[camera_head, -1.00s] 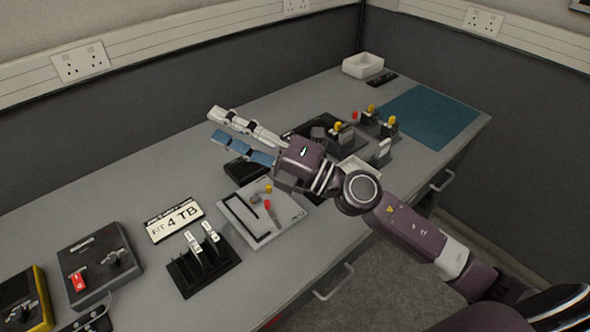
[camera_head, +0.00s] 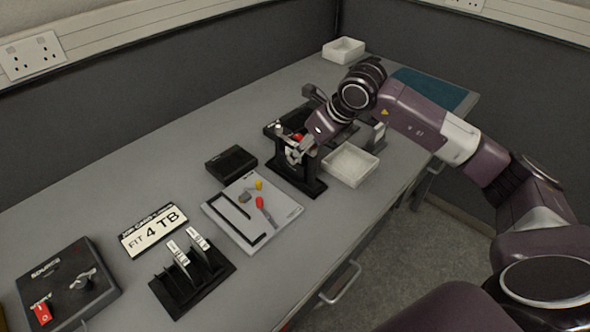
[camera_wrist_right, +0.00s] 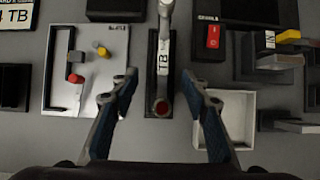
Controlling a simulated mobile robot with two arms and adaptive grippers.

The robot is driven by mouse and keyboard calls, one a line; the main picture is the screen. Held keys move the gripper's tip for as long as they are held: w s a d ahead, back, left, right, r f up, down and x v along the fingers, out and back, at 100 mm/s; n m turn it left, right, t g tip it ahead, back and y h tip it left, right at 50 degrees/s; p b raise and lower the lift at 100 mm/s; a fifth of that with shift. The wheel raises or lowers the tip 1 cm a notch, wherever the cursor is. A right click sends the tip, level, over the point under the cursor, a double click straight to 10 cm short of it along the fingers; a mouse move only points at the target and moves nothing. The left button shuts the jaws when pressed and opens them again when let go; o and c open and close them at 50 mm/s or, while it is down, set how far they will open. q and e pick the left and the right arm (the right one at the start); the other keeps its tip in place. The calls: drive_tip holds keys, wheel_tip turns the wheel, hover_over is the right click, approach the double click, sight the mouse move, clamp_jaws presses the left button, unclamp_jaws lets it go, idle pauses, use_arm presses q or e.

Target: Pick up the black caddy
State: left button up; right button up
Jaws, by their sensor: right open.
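In the wrist view a narrow unit with a pale label reading "TB" and a red end stands on a black base (camera_wrist_right: 152,95). I take it for the black caddy (camera_wrist_right: 162,65), but cannot be sure. My right gripper (camera_wrist_right: 160,85) is open, with one finger on each side of this unit, apparently not touching it. In the head view my right gripper (camera_head: 297,154) points down at a black stand (camera_head: 308,186) with upright posts. The arm hides much of what is behind it there. My left gripper is not in view.
A white tray (camera_head: 350,164) is close to the right of the stand. To the left are a black box (camera_head: 231,163), a grey tool board (camera_head: 280,213) and a black rack (camera_head: 208,284) holding labelled units. A black box with a red switch (camera_wrist_right: 212,38) is close by.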

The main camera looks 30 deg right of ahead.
drive_tip(key=p+x, duration=0.1)
drive_tip(key=x, duration=0.5)
drive_tip(key=shift+w+d+f+p, duration=0.1)
drive_tip(key=shift+w+f+p, duration=0.1)
drive_tip(key=shift+f+p, duration=0.15)
drive_tip(key=shift+w+f, duration=0.2)
drive_tip(key=shift+f, duration=0.05)
drive_tip(key=shift+c, duration=0.4)
drive_tip(key=c, duration=1)
drive_tip(key=shift+r, duration=0.1)
clamp_jaws()
drive_tip(key=shift+r, duration=0.1)
